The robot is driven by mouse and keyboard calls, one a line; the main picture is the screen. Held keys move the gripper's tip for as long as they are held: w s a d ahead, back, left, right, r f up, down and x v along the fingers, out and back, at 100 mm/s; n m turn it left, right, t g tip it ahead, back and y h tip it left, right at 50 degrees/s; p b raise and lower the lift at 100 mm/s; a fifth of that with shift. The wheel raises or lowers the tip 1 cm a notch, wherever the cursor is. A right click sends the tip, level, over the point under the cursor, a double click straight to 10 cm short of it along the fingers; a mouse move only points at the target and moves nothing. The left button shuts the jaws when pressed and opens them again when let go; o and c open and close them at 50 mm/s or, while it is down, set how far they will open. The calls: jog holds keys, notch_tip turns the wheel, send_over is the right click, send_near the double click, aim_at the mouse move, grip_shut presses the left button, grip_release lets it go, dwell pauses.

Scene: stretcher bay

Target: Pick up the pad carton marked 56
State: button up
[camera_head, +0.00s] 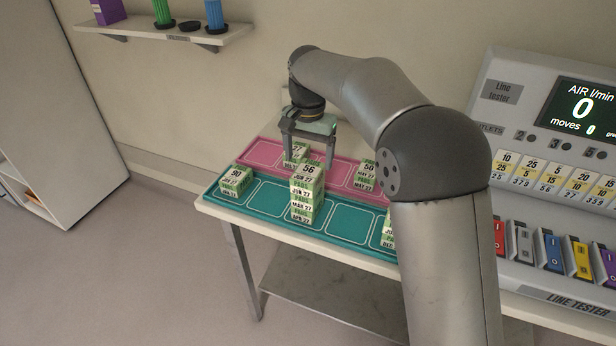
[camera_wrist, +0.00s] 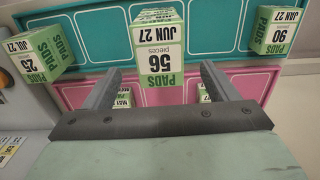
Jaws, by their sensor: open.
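The pad carton marked 56 (camera_head: 307,171) is white and green and tops a stack of cartons on the teal tray (camera_head: 265,212). It also shows upside down in the wrist view (camera_wrist: 161,52), at the top middle. My gripper (camera_head: 309,150) is open and empty, pointing down, close to the 56 carton's top and seemingly a little behind it. In the wrist view my gripper (camera_wrist: 160,72) has its fingers to either side of the carton's lower part, with gaps at both sides. I cannot tell their exact height against it.
A carton marked 90 (camera_head: 235,181) stands at the teal tray's left end; another carton (camera_wrist: 45,54) stands toward its other end. The pink tray (camera_head: 262,153) behind holds a carton marked 50 (camera_head: 367,175) and one partly hidden by my gripper. The line tester (camera_head: 545,150) stands at right.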

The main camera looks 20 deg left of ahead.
aim_at(308, 171)
jog(key=shift+s+f+p, duration=0.15)
jog(key=shift+f+p, duration=0.5)
jog(key=shift+f, duration=2.05)
jog(key=c, duration=1.2)
